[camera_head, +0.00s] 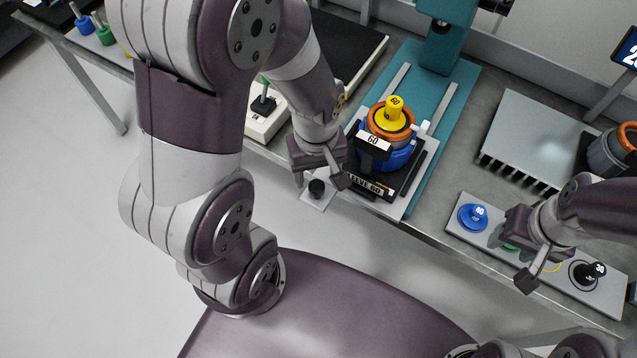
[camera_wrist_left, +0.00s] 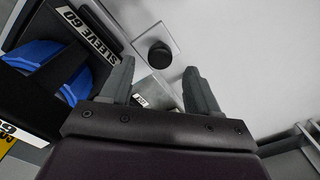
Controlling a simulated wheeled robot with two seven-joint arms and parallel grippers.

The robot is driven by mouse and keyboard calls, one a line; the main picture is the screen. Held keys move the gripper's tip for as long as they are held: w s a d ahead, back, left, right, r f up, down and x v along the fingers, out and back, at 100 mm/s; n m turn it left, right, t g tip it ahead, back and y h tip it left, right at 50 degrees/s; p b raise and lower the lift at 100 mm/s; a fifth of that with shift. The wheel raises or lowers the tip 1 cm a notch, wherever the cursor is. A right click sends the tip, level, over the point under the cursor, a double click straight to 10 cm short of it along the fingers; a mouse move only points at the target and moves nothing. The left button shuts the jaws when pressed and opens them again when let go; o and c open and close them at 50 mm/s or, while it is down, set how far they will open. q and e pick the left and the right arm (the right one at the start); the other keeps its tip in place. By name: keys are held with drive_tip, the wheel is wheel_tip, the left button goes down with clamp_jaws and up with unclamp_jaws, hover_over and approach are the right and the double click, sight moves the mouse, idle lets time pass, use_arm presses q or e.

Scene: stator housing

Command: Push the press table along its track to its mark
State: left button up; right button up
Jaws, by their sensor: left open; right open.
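The press table (camera_head: 408,203) is a light plate on two pale rails (camera_head: 441,108) over a teal base (camera_head: 425,197). My right gripper (camera_head: 510,260) is open at the right. The mark cannot be made out.
The teal press column (camera_head: 444,40) stands behind the rails. A tray (camera_head: 462,225) with blue, green and black plugs lies at the front right. A grey finned block (camera_head: 535,130) stands behind it. A white box with a black joystick (camera_head: 264,112) is left of the press.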

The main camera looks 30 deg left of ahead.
sight(317, 186)
use_arm(q)
wheel_tip(317, 186, down, 4)
drive_tip(key=shift+a+f, duration=0.1)
drive_tip(key=shift+f, duration=0.15)
drive_tip(key=shift+c, duration=0.9)
clamp_jaws()
drive_tip(key=w, duration=0.3)
drive_tip(key=w+p, duration=0.1)
drive_tip(key=w, duration=0.2)
drive_tip(key=w+d, duration=0.1)
drive_tip(key=w, duration=0.2)
drive_tip(key=shift+w, duration=0.15)
drive_tip(key=shift+s+r, duration=0.1)
drive_tip(key=shift+s, duration=0.1)
drive_tip(key=shift+o, duration=0.9)
unclamp_jaws()
drive_tip(key=shift+a, duration=0.1)
